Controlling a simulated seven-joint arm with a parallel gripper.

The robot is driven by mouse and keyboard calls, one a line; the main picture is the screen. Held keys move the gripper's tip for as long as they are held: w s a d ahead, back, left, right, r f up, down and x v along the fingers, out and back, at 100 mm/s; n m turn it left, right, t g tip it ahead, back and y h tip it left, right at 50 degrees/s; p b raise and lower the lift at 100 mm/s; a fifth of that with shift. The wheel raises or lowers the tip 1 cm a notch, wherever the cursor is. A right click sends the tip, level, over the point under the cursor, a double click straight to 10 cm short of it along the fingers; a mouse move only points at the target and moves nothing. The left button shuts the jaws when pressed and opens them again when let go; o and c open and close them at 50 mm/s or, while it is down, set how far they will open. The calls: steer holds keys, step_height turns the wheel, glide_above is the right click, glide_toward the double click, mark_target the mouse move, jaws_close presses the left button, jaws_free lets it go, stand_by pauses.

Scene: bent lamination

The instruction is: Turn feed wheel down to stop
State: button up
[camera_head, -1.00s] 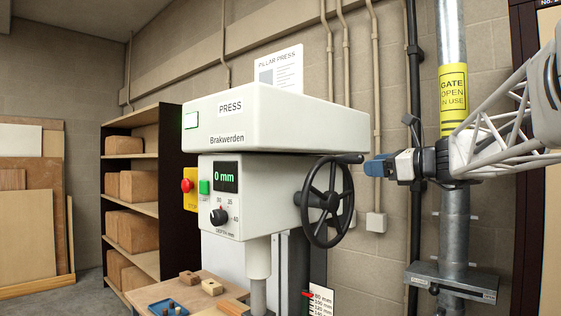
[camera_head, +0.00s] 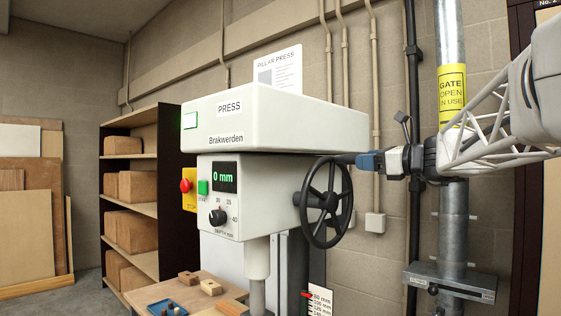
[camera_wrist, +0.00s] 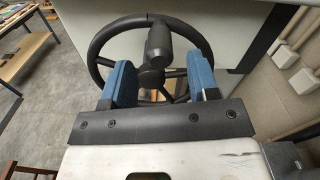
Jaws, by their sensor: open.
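The black feed wheel (camera_head: 326,202) sits on the right side of the white press head, with a rim, spokes and a hub. Its handle (camera_head: 342,158) sticks out to the right at the top of the rim. My gripper (camera_head: 366,161) is open, with blue fingertips at the handle's outer end. In the wrist view the wheel (camera_wrist: 96,52) lies ahead and the handle (camera_wrist: 158,40) points towards me, between the lines of the two spread fingers (camera_wrist: 162,76). I cannot tell whether the fingers touch the handle. The green display (camera_head: 224,177) reads 0 mm.
A red stop button (camera_head: 186,185), a green start button (camera_head: 203,187) and a depth knob (camera_head: 217,217) are on the press front. Wooden blocks (camera_head: 211,287) lie on the table below.

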mark_target(352, 160)
steer(key=shift+x, duration=2.6)
steer(key=shift+c, duration=0.2)
jaws_close()
